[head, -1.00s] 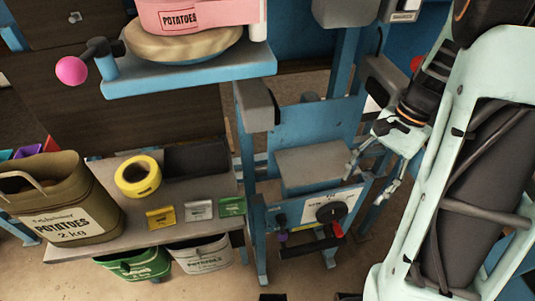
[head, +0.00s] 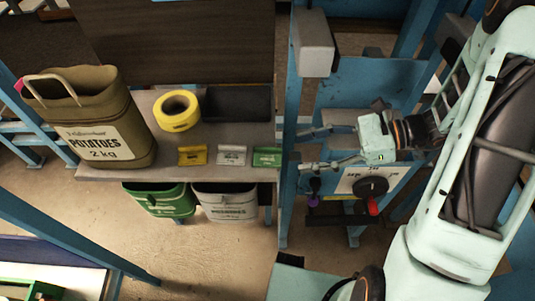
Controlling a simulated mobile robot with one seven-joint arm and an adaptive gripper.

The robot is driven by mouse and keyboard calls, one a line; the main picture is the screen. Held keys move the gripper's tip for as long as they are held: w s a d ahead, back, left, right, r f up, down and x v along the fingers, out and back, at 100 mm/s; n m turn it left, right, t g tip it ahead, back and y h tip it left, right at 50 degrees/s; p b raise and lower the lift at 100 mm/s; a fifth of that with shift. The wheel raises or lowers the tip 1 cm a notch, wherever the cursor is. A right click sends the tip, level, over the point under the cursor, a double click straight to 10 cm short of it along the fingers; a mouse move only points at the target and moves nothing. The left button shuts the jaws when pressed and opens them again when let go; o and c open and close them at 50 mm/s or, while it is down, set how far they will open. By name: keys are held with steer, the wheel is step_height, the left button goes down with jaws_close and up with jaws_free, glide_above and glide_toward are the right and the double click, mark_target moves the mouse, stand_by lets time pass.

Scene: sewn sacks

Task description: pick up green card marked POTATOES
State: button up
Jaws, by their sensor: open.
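A green card (head: 267,157) stands at the right end of a grey shelf (head: 110,173), close to its front edge. Its print is too small to read. A white card (head: 232,155) and a yellow card (head: 192,155) stand in a row to its left. My gripper (head: 302,150) is open and empty, its two fingers pointing left. It is to the right of the green card, apart from it, with a blue upright post of the stand between them in the picture.
An olive sack marked POTATOES 2 kg (head: 100,140), a yellow tape roll (head: 177,110) and a dark tray (head: 235,103) stand on the shelf. A green bin (head: 165,200) and a white bin (head: 226,203) hang below. A dial with a red knob (head: 371,188) is below my gripper.

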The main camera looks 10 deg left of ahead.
mark_target(269, 159)
steer(key=x, duration=0.5)
steer(key=shift+f+b, duration=0.1)
steer(key=shift+b, duration=0.3)
steer(key=c, duration=0.8)
